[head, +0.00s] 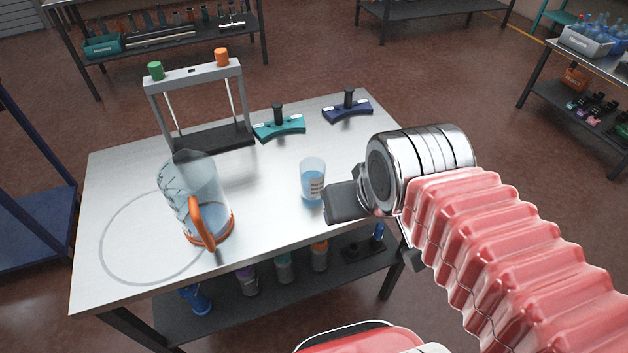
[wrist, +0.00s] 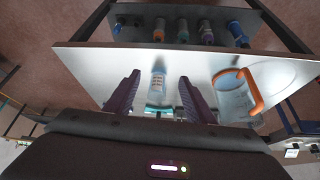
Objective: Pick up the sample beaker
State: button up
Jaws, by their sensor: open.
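The sample beaker (head: 313,183) is a small clear cup with a white printed label and a little bluish liquid. It stands upright on the metal table (head: 262,225). My gripper (head: 332,203) is just to its right in the head view, with the near dark finger close to the beaker. In the wrist view my gripper (wrist: 158,78) has its two purple-dark fingers apart, and the beaker (wrist: 158,90) shows in the gap between them. There is space on both sides. I cannot tell how deep the beaker is between the fingers.
A large clear jug (head: 197,180) with an orange handle and base stands left of the beaker. A grey frame (head: 193,73) with green and orange knobs stands at the back left. Teal (head: 280,127) and navy (head: 348,107) stands sit behind.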

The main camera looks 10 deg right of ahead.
aim_at(312, 170)
jog(key=u, duration=3.3)
jog(key=k, duration=0.8)
jog(key=u, duration=0.1)
